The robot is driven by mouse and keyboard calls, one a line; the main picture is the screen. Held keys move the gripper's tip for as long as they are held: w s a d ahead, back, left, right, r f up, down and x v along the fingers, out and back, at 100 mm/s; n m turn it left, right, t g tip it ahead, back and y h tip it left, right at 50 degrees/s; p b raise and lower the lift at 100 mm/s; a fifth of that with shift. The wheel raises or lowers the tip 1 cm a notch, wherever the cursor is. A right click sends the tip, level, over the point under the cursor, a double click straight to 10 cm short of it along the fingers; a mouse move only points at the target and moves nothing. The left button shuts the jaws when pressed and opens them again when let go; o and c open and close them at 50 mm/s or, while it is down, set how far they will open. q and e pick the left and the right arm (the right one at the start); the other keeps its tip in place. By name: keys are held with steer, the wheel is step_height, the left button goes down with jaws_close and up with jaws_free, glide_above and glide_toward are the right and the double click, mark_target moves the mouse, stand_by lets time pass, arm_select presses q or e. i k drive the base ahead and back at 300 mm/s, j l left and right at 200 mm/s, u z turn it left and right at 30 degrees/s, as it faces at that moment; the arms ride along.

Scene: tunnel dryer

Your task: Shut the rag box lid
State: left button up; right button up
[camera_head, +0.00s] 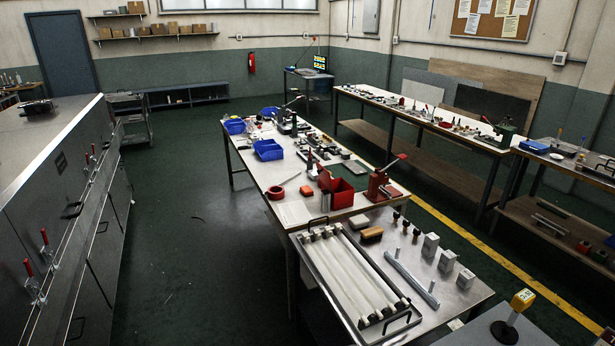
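A red box (342,199), which looks like the rag box, stands on the middle workbench (295,212), right of centre. Its red lid (325,181) is raised at the left side and the box's opening faces up. The inside looks dark, and I cannot tell what lies in it. Neither of my grippers shows in the head view.
A red press with a lever (380,184) stands close to the right of the box. A red tape roll (275,192) and an orange block (306,191) lie to its left. A tray of pale rods (319,271) is in front. Open floor (190,235) lies left of the bench.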

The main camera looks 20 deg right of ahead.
mark_target(324, 176)
steer(key=i+z, duration=0.2)
steer(key=z, duration=0.2)
steer(key=i+j+z, duration=0.15)
steer(key=z, duration=0.2)
steer(key=i+j+z, duration=0.25)
steer(key=i+j, duration=0.15)
steer(key=i+j+z, duration=0.55)
steer(key=i+j, duration=0.35)
steer(key=i+z, duration=0.2)
steer(key=i, duration=0.15)
